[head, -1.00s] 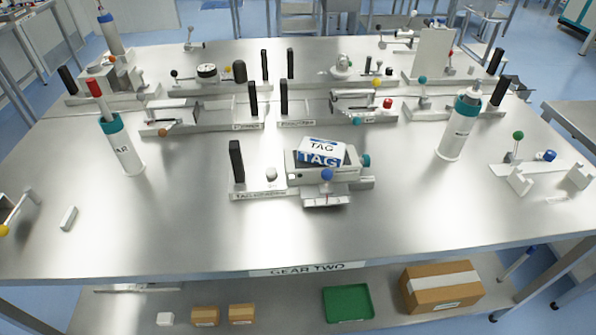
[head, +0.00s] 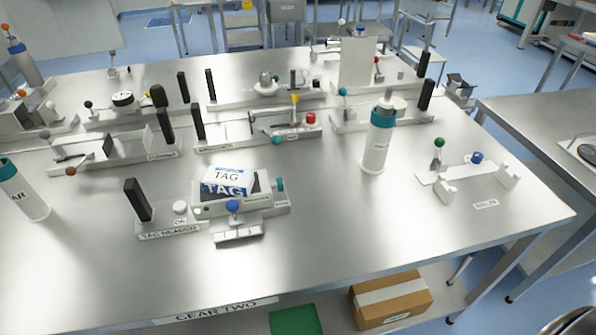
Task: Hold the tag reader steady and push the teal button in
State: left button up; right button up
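The tag reader (head: 258,203) stands on the steel table, left of the middle in the head view. It is a grey-white unit on a base plate labelled "TAG READER" (head: 170,232). A white and blue box marked "TAG" (head: 226,181) sits on top of it, slightly tilted. The teal button (head: 280,184) sticks out at the reader's right end. A blue knob (head: 233,207) is on the front, above a small numbered plate (head: 238,233). A white round button (head: 180,207) and a black post (head: 137,200) are at its left. Neither gripper is seen.
A white bottle with a teal collar (head: 377,140) stands behind and right. A white bracket fixture with a green ball (head: 439,143) is at the right. More fixtures line the back. The table front around the reader is clear. A dark shape at the bottom right corner is unclear.

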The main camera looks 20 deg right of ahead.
aim_at(278, 184)
jog(key=l+u, duration=0.3)
jog(key=l, duration=1.05)
jog(key=i+j+z, duration=0.15)
jog(key=j, duration=0.4)
jog(key=i+j+z, duration=0.2)
jog(key=j, duration=0.35)
jog(key=j+z, duration=0.15)
jog(key=j, duration=0.45)
jog(key=k, duration=0.45)
jog(key=i, duration=0.5)
